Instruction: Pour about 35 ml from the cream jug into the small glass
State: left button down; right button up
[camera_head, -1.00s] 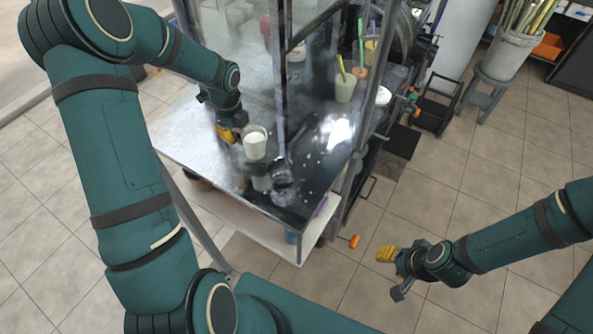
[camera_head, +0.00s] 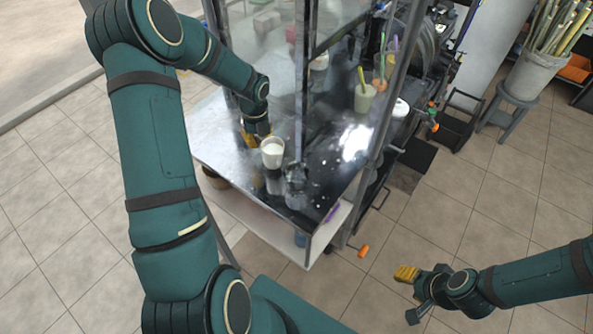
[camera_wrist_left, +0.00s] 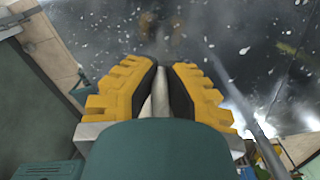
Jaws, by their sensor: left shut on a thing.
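The cream jug (camera_head: 272,154) is a small clear vessel with white cream in it. It looks roughly upright above the metal counter in the head view. My left gripper (camera_head: 252,140) is shut on its left side. In the left wrist view the yellow fingers (camera_wrist_left: 155,95) close on a narrow pale part; the rest of the jug is hidden. A clear shape that looks like the small glass (camera_head: 297,178) stands on the counter to the lower right of the jug, hard to make out among reflections. My right gripper (camera_head: 407,274) is away over the floor; its opening is unclear.
The shiny counter (camera_head: 215,135) carries white specks. A metal post and clear panels (camera_head: 345,20) rise just behind the jug. A pale cup with a straw (camera_head: 365,98) stands further right, near the press machinery. An orange-tipped handle (camera_head: 363,251) sticks out by the counter's front right.

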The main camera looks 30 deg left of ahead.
aim_at(267, 142)
pick_arm(q)
jog(key=shift+d+r+y, duration=0.4)
jog(key=shift+r+y, duration=0.1)
jog(key=d+r+y, duration=0.1)
jog(key=r, duration=0.1)
jog(key=d+r+t+y, duration=0.1)
jog(key=r, duration=0.1)
jog(key=s+d+r+y, duration=0.1)
jog(key=r+y, duration=0.1)
jog(key=r, duration=0.1)
jog(key=shift+d, duration=0.25)
jog(key=shift+s+d+r, duration=0.1)
jog(key=shift+d+r, duration=0.05)
jog(key=shift+d, duration=0.1)
jog(key=shift+d+y, duration=0.1)
jog(key=shift+y, duration=0.2)
jog(key=shift+s+d+r+t+y+b, duration=0.15)
jog(key=shift+d+r+t+y+b, duration=0.3)
jog(key=shift+d+r+y, duration=0.4)
jog(key=shift+a+r, duration=0.1)
jog(key=shift+a, duration=0.2)
jog(key=shift+r+y, duration=0.1)
jog(key=shift+y, duration=0.15)
